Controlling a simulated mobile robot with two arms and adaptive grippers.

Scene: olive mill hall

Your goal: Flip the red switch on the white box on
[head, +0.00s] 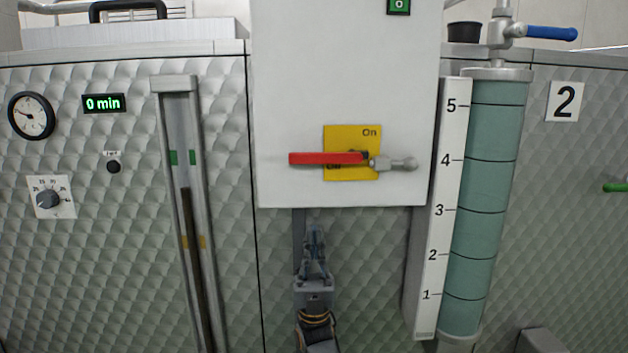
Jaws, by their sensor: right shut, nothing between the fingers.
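The white box (290,80) is mounted at the centre of the head view. On its lower front is a yellow plate (350,135) with "On" at its upper right and a partly covered label at its lower left. The red switch (315,158) is a bar lying level across the plate and reaching past its left edge. A grey metal rod with a knob (403,163) extends to its right. My right gripper (315,230) is just below the box, pointing up, shut and empty, apart from the switch. My left gripper is out of view.
Left of the box are a metal channel (180,84), a "0 min" display (104,103), a gauge (31,115) and a dial (50,197). To the right stand a white scale (440,230) and a teal cylinder (485,185), with a blue-handled valve (550,33) above.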

